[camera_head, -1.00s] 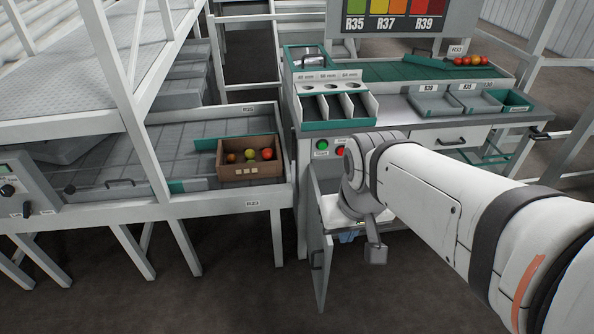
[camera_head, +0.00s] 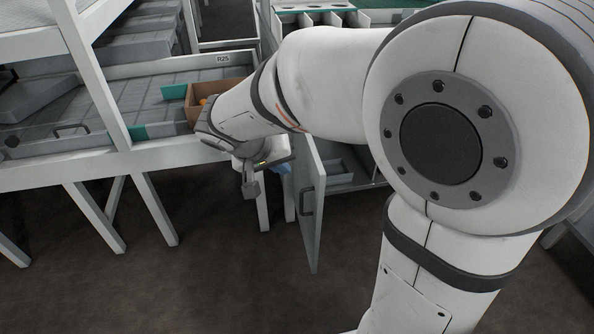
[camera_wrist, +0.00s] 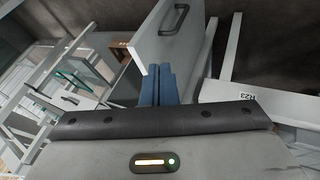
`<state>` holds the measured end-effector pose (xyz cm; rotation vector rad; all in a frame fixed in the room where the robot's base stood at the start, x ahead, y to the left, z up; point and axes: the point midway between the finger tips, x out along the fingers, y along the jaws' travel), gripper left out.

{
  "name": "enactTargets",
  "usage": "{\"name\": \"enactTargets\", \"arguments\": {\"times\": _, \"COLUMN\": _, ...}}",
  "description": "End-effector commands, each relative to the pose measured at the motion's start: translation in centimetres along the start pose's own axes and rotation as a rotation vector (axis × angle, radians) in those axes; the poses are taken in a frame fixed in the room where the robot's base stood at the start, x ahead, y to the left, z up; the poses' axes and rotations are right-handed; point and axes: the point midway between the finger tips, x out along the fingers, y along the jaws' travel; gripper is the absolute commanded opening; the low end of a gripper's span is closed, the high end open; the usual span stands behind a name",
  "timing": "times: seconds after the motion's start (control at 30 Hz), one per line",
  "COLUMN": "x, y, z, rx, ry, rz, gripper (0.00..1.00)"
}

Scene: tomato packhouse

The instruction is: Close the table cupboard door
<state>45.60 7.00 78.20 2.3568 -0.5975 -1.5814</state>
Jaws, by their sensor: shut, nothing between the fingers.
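The cupboard door (camera_head: 314,215) stands open, swung out from the table's front, with its dark bar handle (camera_head: 306,203) on the face turned left. In the wrist view the same grey door (camera_wrist: 165,45) and handle (camera_wrist: 174,20) are just beyond my fingers. My gripper (camera_wrist: 158,72) has blue fingers, shut together and empty, pointing at the door's handle side. In the head view the blue fingers (camera_head: 284,168) are just left of the door, partly hidden by my wrist. I cannot tell whether they touch it. The cupboard interior (camera_head: 345,165) is partly visible.
A conveyor bench (camera_head: 150,158) with white legs stands left of the door. A brown cardboard box (camera_head: 197,92) with fruit sits on it, partly behind my arm. My arm covers most of the sorting table. The dark floor (camera_head: 200,270) in front is clear.

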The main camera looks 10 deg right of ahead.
Motion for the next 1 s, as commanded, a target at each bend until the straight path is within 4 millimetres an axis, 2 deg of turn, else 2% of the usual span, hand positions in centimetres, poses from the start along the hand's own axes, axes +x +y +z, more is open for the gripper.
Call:
{"name": "enactTargets", "arguments": {"times": 0.03, "x": 1.0, "y": -1.2, "z": 0.1, "rx": 0.001, "ry": 0.016, "rz": 0.007, "gripper": 0.00}}
{"name": "enactTargets", "arguments": {"times": 0.1, "x": 1.3, "y": -1.9, "z": -0.1, "rx": 0.007, "ry": 0.032, "rz": 0.014, "gripper": 0.00}}
{"name": "enactTargets", "arguments": {"times": 0.27, "x": 2.1, "y": -2.3, "z": -0.4, "rx": 0.014, "ry": 0.044, "rz": 0.021, "gripper": 0.00}}
{"name": "enactTargets", "arguments": {"times": 0.37, "x": 3.5, "y": -2.2, "z": -0.4, "rx": 0.014, "ry": 0.042, "rz": 0.021, "gripper": 0.00}}
{"name": "enactTargets", "arguments": {"times": 0.77, "x": 11.9, "y": -2.1, "z": -0.7, "rx": 0.013, "ry": 0.040, "rz": 0.021, "gripper": 0.00}}
{"name": "enactTargets", "arguments": {"times": 0.83, "x": 12.0, "y": -0.7, "z": -0.8, "rx": 0.017, "ry": 0.043, "rz": 0.020, "gripper": 0.00}}
{"name": "enactTargets", "arguments": {"times": 1.0, "x": 12.8, "y": 1.0, "z": -0.8, "rx": 0.014, "ry": 0.044, "rz": 0.019, "gripper": 0.00}}
